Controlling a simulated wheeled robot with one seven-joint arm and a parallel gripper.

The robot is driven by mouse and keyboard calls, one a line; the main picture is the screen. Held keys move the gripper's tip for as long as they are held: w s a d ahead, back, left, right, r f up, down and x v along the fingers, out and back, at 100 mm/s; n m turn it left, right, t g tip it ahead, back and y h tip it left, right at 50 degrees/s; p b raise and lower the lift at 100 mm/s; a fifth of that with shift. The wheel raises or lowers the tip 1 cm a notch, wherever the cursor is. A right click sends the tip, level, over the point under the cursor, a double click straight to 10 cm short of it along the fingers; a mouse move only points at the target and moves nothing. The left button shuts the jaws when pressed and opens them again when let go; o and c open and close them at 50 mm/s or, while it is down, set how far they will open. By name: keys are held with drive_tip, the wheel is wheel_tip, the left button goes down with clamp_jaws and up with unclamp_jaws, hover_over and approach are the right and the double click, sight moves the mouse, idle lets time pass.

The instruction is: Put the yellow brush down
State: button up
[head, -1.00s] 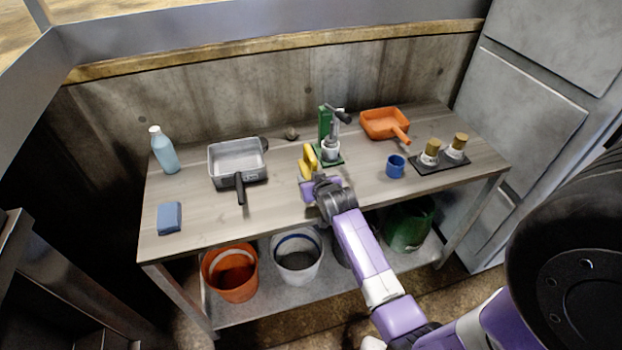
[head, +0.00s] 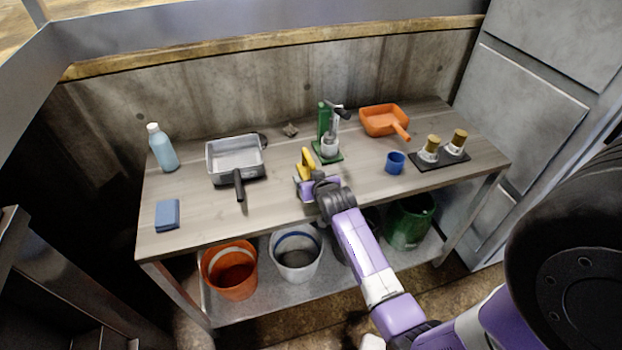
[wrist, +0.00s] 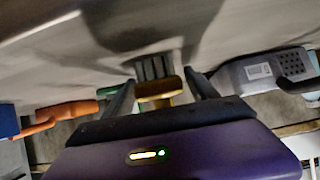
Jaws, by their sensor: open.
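The yellow brush (head: 305,161) is at the middle of the workbench (head: 275,200), just left of the green press, and looks upright. My gripper (head: 306,178) is at the brush from the front side of the bench. In the wrist view, the yellow brush (wrist: 160,92) with grey bristles is between the two dark fingers of my gripper (wrist: 158,92). The fingers are open, with a gap showing beside the brush. The bristles point toward the bench top; whether they touch it I cannot tell.
The green press (head: 328,140) stands close behind the brush. A grey pan (head: 236,160) lies to the left, a blue cup (head: 395,162) and an orange dustpan (head: 384,120) to the right. Bare bench lies between the pan and my gripper.

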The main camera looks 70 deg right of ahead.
drive_tip(key=shift+r, duration=0.25)
drive_tip(key=v, duration=1.2)
drive_tip(key=shift+w+r, duration=0.1)
drive_tip(key=shift+r, duration=0.15)
drive_tip(key=s+a+n+t+y, duration=0.2)
drive_tip(key=s+a+n, duration=0.1)
drive_tip(key=a, duration=0.8)
drive_tip(key=s+a+n+t+y, duration=0.2)
drive_tip(key=s+a+n+t, duration=0.1)
drive_tip(key=a, duration=0.8)
drive_tip(key=s+a+r+n+t+y, duration=0.2)
drive_tip(key=s+a+r+n+y, duration=0.2)
drive_tip(key=s+a+r, duration=0.6)
drive_tip(key=shift+a+r+y, duration=0.4)
drive_tip(key=shift+a+y, duration=0.1)
drive_tip(key=shift+a, duration=0.7)
